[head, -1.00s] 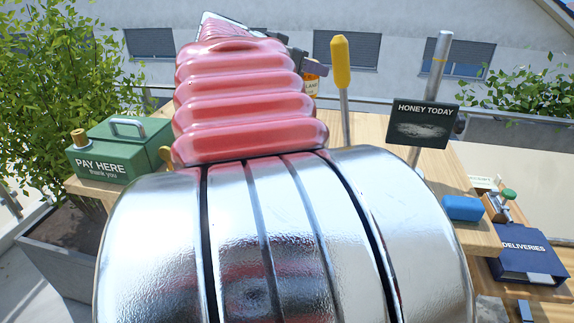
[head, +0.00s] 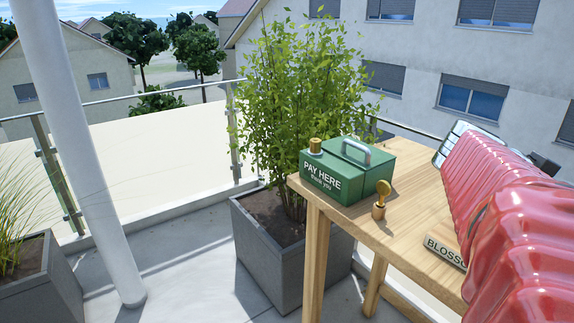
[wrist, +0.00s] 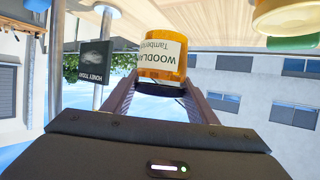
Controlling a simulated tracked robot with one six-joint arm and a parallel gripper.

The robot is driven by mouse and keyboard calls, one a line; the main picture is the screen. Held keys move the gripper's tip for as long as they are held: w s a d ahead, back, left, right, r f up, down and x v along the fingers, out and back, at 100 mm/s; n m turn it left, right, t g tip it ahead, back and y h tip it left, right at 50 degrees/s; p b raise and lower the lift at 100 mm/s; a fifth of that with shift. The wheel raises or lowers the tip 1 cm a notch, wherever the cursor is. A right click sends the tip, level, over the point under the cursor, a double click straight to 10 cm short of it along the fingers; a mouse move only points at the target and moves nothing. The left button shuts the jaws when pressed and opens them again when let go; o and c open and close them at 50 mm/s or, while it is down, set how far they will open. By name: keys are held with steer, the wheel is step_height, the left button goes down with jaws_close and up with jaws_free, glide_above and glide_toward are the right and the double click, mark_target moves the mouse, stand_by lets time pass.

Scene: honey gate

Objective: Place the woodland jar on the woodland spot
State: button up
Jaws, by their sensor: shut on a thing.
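The woodland jar (wrist: 161,62) is amber with a white label reading "WOODLAND" and shows upside down in the wrist view. My gripper (wrist: 160,90) is shut on it, one finger at each side. I cannot tell whether its base touches the wooden table (wrist: 200,25) behind it. In the head view my red ribbed arm covers the right side of the table (head: 398,205). A wooden plate reading "BLOSSO..." (head: 446,252) is partly covered by my arm. No woodland spot is visible.
A green "PAY HERE" box (head: 345,172) and a small brass-topped wooden stamp (head: 380,200) stand at the table's left end. A leafy planter (head: 280,245) is beside it. The wrist view shows a "HONEY TODAY" sign (wrist: 96,62) and part of another amber jar (wrist: 285,14).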

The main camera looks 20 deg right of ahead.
steer(key=shift+f, duration=2.55)
steer(key=shift+f, duration=1.85)
steer(key=o, duration=1.6)
steer(key=shift+f, duration=0.15)
steer(key=shift+o, duration=0.2)
steer(key=shift+w+a+r, duration=0.3)
steer(key=shift+a+r, duration=0.1)
steer(key=shift+a, duration=0.15)
steer(key=v, duration=1)
steer(key=shift+a, duration=0.35)
